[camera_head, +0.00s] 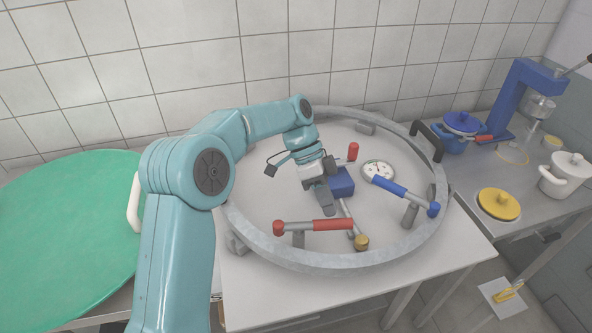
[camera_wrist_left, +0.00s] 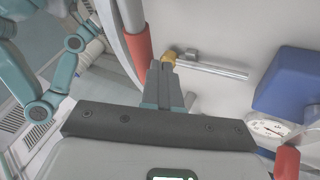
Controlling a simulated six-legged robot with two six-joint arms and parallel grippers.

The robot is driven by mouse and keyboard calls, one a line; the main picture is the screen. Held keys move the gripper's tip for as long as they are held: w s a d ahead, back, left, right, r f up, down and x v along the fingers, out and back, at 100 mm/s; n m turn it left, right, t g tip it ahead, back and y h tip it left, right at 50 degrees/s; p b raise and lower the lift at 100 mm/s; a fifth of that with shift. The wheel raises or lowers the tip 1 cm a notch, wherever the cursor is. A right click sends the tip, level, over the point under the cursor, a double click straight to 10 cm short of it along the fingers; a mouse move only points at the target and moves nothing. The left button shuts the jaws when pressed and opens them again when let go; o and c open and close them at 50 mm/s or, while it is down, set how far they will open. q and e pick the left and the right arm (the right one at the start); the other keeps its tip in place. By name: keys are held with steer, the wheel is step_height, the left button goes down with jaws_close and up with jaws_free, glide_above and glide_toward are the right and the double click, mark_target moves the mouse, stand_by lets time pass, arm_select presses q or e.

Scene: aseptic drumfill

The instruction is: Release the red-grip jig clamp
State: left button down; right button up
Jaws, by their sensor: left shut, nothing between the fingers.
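The red-grip jig clamp (camera_head: 333,224) lies level near the front of a grey ring, with a red knob at its left end. Its red grip (camera_wrist_left: 138,48) also shows in the left wrist view, just left of my fingertips. My left gripper (camera_head: 327,208) is above the ring's inside, pointing down behind the red grip, shut and empty. In the left wrist view, my closed fingers (camera_wrist_left: 164,68) appear close beside the grip; I cannot tell whether they touch it. My right gripper is in neither view.
A blue block (camera_head: 342,182), a dial gauge (camera_head: 378,172) and a blue-grip clamp (camera_head: 390,187) are inside the grey ring (camera_head: 330,262). A brass knob (camera_head: 361,242) is near the red grip. Another red handle (camera_head: 353,151) stands behind. A green round lid (camera_head: 70,235) is left.

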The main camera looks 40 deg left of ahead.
arm_select(q)
steer(key=p+v, duration=0.6)
steer(key=v, duration=0.9)
steer(key=shift+a+r, duration=0.2)
steer(key=shift+r, duration=0.1)
